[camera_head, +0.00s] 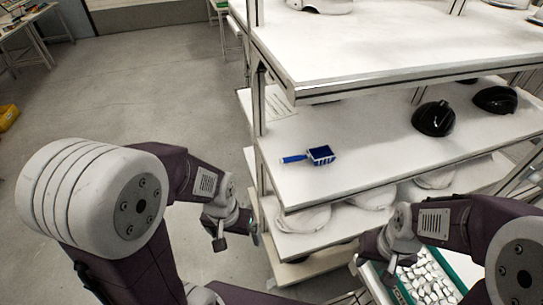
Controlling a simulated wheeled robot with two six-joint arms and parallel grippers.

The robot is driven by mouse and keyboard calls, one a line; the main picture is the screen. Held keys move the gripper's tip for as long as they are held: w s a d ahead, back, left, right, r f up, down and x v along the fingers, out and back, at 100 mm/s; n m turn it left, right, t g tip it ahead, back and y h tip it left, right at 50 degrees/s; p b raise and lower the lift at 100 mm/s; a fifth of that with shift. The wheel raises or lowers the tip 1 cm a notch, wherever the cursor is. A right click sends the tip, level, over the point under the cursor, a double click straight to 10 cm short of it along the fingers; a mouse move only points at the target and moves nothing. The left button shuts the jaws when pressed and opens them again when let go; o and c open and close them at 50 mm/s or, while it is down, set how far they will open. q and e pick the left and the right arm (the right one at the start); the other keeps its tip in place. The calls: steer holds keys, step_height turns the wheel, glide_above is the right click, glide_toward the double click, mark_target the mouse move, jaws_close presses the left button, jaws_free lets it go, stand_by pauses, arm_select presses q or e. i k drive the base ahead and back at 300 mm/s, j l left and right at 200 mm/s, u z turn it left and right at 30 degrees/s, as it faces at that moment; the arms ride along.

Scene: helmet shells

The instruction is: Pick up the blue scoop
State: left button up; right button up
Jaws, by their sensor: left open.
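The blue scoop (310,156) lies on the white middle shelf (360,150), toward its left front part. Its handle points left and its box-like head, blue inside with a pale rim, is at the right. My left gripper (236,238) is open and empty, left of the shelf rack and nearer to me than the scoop, apart from it. My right gripper (372,262) is low in front of the rack, right of the scoop and apart from it; its jaws are not clear.
Black helmet shells (434,119) stand on the right part of the middle shelf. White shells (303,218) fill the shelf below. A rack post (259,110) stands left of the scoop, and the upper shelf (380,50) overhangs behind. A green-edged tray (428,277) holds small white pieces.

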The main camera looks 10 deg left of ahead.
mark_target(324, 154)
steer(key=k+j+z, duration=0.1)
steer(key=z, duration=0.4)
steer(key=k+z, duration=0.2)
steer(key=z, duration=0.3)
steer(key=k+z, duration=0.2)
steer(key=z, duration=0.3)
